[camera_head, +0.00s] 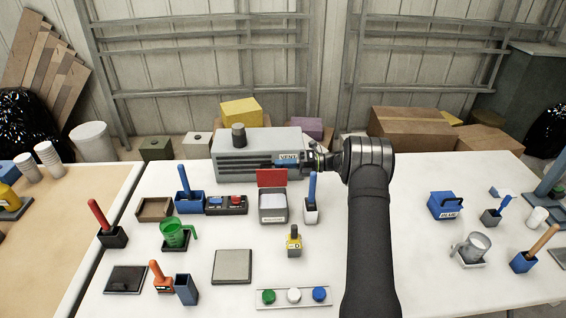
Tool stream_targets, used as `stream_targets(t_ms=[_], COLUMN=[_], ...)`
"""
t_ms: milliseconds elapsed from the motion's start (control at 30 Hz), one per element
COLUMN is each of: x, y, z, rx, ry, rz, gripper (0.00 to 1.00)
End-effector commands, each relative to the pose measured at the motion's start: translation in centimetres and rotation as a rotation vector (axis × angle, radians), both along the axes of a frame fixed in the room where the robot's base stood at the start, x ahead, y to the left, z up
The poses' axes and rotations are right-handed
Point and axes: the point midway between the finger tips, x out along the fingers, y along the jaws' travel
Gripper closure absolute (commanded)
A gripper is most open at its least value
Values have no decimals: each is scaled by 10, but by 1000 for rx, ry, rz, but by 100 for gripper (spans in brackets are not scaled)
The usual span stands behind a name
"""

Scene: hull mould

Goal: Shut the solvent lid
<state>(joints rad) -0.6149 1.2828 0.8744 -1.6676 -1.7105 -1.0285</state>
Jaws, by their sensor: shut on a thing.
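A small grey-white box (273,215) stands mid-table with its red lid (271,178) raised upright at the back, so it is open; I take this for the solvent lid, but no label on it is readable. My gripper (292,162) is behind and above the red lid, at the front of the grey vent unit (228,160). It points left and is shut on a small blue part (284,164) just below the VENT label (288,156). The exact shape of that part is hard to see. The gripper is apart from the red lid.
My arm crosses the table to the right; the table's front left has free gaps.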

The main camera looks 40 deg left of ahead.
Motion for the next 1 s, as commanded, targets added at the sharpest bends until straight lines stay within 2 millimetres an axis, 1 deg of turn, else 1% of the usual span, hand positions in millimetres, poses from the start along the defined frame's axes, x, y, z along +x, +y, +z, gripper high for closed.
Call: stream_targets(t_ms=[300, 767, 800, 867, 900, 1000], x=[-7, -8, -8, -8, -8, -8], y=[-8, -9, -9, -8, -8, -8], z=[-1, -2, -1, -1, -1, 0], rx=[-7, -8, -8, -8, -8, -6], ry=[4, 5, 5, 5, 5, 5], rz=[-1, -1, -1, -1, -1, 0], gripper=[100, 100, 83, 71, 69, 69])
